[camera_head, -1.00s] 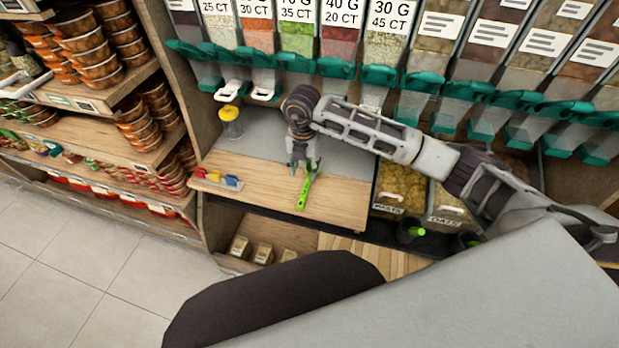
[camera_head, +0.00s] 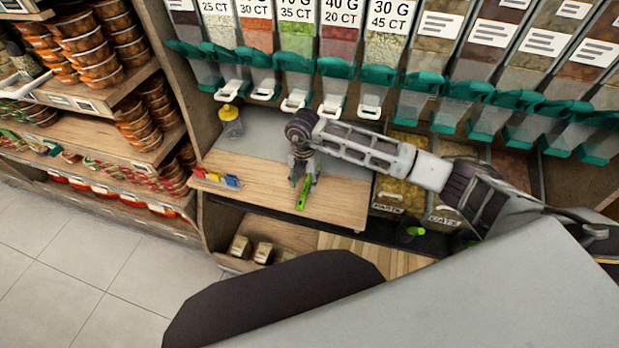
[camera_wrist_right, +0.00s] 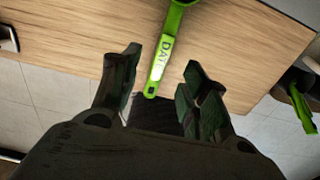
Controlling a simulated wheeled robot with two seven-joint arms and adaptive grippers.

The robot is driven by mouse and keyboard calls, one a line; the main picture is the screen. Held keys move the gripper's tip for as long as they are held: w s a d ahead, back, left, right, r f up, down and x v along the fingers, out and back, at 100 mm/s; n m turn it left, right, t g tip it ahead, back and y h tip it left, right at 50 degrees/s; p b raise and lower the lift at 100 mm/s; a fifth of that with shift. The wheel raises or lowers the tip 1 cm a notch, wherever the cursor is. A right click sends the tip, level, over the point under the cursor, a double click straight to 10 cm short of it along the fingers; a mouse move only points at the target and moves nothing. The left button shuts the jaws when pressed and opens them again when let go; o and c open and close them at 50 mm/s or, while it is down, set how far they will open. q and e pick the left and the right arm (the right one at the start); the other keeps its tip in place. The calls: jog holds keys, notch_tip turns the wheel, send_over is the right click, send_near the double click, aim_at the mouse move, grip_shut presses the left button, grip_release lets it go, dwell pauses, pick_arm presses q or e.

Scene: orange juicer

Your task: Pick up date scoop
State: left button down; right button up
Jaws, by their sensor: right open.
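The date scoop (camera_head: 303,194) is bright green and lies on the wooden counter (camera_head: 255,192). In the right wrist view the scoop (camera_wrist_right: 163,52) shows its handle with a "DATE" label, pointing back toward my gripper. The scoop's bowl end is cut off at the top of that view. My right gripper (camera_head: 302,180) is over the scoop, and in the wrist view its open fingers (camera_wrist_right: 161,62) stand on either side of the handle, with gaps to both sides. Contact with the handle is not visible. My left gripper is not in view.
A yellow-lidded jar (camera_head: 230,124) and a small rack of coloured pieces (camera_head: 217,178) stand left on the counter. Lidded bins (camera_head: 398,193) and a dark cup with a green item (camera_head: 411,232) are to the right. Dispensers line the back.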

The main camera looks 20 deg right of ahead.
aim_at(304, 190)
jog(key=shift+f, duration=0.7)
notch_tip(304, 190, down, 3)
jog(key=shift+r, duration=0.1)
jog(key=shift+s+f, duration=0.1)
jog(key=shift+f, duration=0.4)
jog(key=c, duration=0.8)
grip_shut()
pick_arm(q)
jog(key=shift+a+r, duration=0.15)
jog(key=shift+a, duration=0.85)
pick_arm(e)
jog(key=shift+r, duration=0.1)
